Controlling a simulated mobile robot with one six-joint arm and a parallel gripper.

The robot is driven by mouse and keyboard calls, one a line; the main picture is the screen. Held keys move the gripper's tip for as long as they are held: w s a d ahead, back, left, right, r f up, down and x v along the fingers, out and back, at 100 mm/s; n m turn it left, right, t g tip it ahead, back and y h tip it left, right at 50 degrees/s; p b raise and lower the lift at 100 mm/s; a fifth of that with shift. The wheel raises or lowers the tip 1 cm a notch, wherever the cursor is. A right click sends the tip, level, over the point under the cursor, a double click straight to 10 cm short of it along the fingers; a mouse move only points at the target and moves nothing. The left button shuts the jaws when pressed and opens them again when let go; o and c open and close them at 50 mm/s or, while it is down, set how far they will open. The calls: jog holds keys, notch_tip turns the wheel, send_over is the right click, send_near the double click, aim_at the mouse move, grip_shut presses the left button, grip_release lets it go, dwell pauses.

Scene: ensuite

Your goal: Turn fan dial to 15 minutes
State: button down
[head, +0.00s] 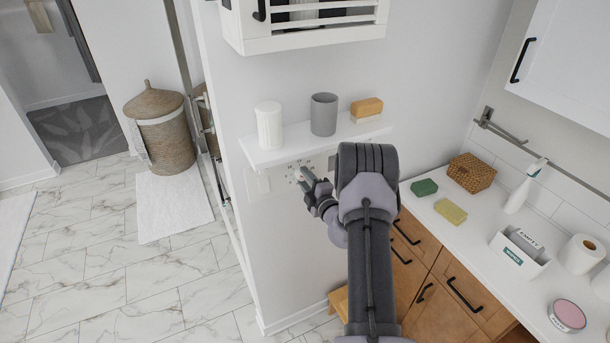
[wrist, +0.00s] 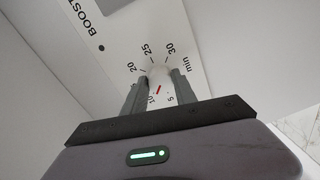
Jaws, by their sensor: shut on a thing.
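The fan dial is a pale knob (wrist: 158,73) on a white wall plate (wrist: 112,22) with printed minute marks. In the wrist view 20, 25 and 30 show beyond the knob, and 10 and 5 show on the near side. The 15 mark is not visible, near my left finger. A short red mark shows between my fingers, near the 10; its exact reading is unclear. My gripper (wrist: 157,76) is shut on the knob, one finger on each side. In the head view my gripper (head: 303,180) meets the plate (head: 284,176) under the shelf, partly hiding it.
A white shelf (head: 262,156) just above the plate carries a white canister (head: 269,126), a grey cup (head: 324,114) and a wooden brush (head: 367,107). A counter (head: 480,248) with several items is at right. Open floor lies left, with a wicker basket (head: 165,138).

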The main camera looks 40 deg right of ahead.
jog(key=m+p, duration=0.1)
jog(key=m, duration=0.3)
jog(key=shift+f+m+y+p, duration=0.1)
jog(key=shift+m+y+p, duration=0.4)
jog(key=shift+m, duration=1.6)
jog(key=c, duration=1)
grip_release()
jog(key=shift+s, duration=0.1)
jog(key=s+a, duration=0.1)
jog(key=s, duration=0.7)
jog(key=s+a, duration=0.2)
jog(key=s, duration=0.7)
jog(key=shift+a+r, duration=0.25)
jog(key=shift+a, duration=0.05)
